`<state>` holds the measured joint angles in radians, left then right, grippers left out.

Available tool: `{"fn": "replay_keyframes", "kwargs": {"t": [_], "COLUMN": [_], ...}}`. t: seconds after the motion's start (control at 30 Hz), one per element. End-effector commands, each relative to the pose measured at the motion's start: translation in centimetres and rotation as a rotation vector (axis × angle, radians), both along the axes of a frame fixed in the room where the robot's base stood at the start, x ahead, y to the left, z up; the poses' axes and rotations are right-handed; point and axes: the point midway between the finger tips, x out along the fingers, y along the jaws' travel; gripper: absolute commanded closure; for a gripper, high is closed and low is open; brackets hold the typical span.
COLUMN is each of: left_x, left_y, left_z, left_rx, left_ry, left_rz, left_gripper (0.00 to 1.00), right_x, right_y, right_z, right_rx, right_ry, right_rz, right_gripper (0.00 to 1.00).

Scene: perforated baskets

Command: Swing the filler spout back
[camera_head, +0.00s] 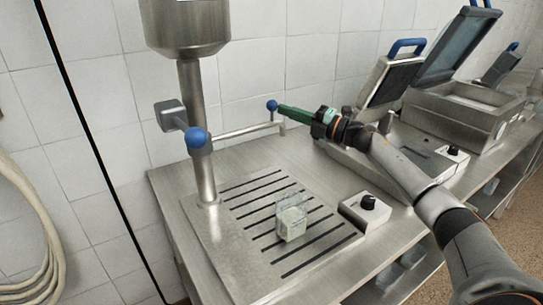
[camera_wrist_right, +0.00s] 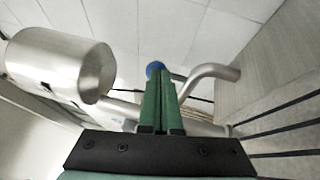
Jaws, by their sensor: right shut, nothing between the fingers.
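The filler spout (camera_head: 245,130) is a thin steel pipe reaching right from the filler's column, with its end bent down. A blue ball knob (camera_head: 272,105) stands on a short stem near its outer end. My right gripper (camera_head: 282,109) has green fingers, shut and empty, with the tips right beside the knob's right side; whether they touch is unclear. In the right wrist view the knob (camera_wrist_right: 154,69) shows just beyond the shut fingertips (camera_wrist_right: 158,76), partly hidden by them, and the bent spout (camera_wrist_right: 212,71) is to their right. My left gripper is out of view.
A clear container (camera_head: 291,222) stands on the slotted drip tray (camera_head: 225,262). A control knob box (camera_head: 364,211) and open-lidded machines (camera_head: 453,115) stand to the right. A tiled wall is behind.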

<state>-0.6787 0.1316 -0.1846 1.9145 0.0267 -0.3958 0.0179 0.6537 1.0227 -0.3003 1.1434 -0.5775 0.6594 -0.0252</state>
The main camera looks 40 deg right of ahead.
Motion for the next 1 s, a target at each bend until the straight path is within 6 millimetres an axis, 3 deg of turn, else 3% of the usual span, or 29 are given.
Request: {"fn": "replay_keyframes", "kwargs": {"t": [0.3,1.0], "left_x": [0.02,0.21], "left_y": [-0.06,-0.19], "left_z": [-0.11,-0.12], "left_rx": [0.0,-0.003], "left_ry": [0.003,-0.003], "left_rz": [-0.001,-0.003], "left_gripper": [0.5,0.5], "right_x": [-0.22,-0.39], "right_y": [-0.93,-0.78], "right_z": [0.17,0.01], "right_rx": [0.002,0.002], "right_ry": [-0.004,-0.008], "right_rz": [-0.021,-0.013], "right_gripper": [1.0,1.0]}}
